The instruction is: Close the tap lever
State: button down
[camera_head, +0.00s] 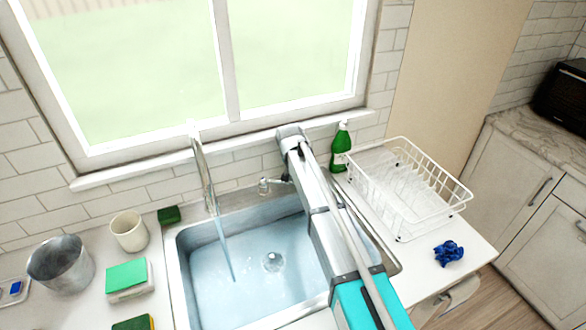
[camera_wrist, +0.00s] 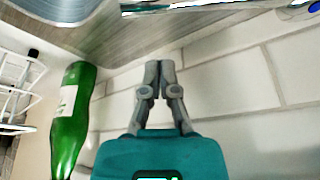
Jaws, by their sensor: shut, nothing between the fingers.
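The chrome tap spout (camera_head: 203,172) rises behind the left side of the sink (camera_head: 173,262), and a stream of water (camera_head: 226,250) runs from it. The small chrome tap lever (camera_head: 264,186) stands at the sink's back edge, right of the spout and just left of my arm. In the wrist view my gripper (camera_wrist: 159,68) is shut and empty, in front of the white wall tiles. A chrome piece (camera_wrist: 185,5) at that view's top edge may be the lever; it is apart from the fingertips. In the head view my arm hides the gripper.
A green bottle (camera_head: 341,148) stands right of my arm and also shows in the wrist view (camera_wrist: 70,120). A white dish rack (camera_head: 437,208) and a blue cloth (camera_head: 448,253) are on the right. A cup (camera_head: 129,231), metal pot (camera_head: 62,264) and sponges (camera_head: 126,276) are left.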

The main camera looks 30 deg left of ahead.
jog(key=shift+s+d+f, duration=0.1)
jog(key=shift+s+d, duration=0.2)
jog(key=shift+s, duration=0.6)
jog(key=shift+s+d+f, duration=0.1)
jog(key=shift+s+d, duration=0.2)
jog(key=shift+s, duration=0.55)
jog(key=shift+w+d, duration=0.1)
jog(key=shift+d, duration=0.2)
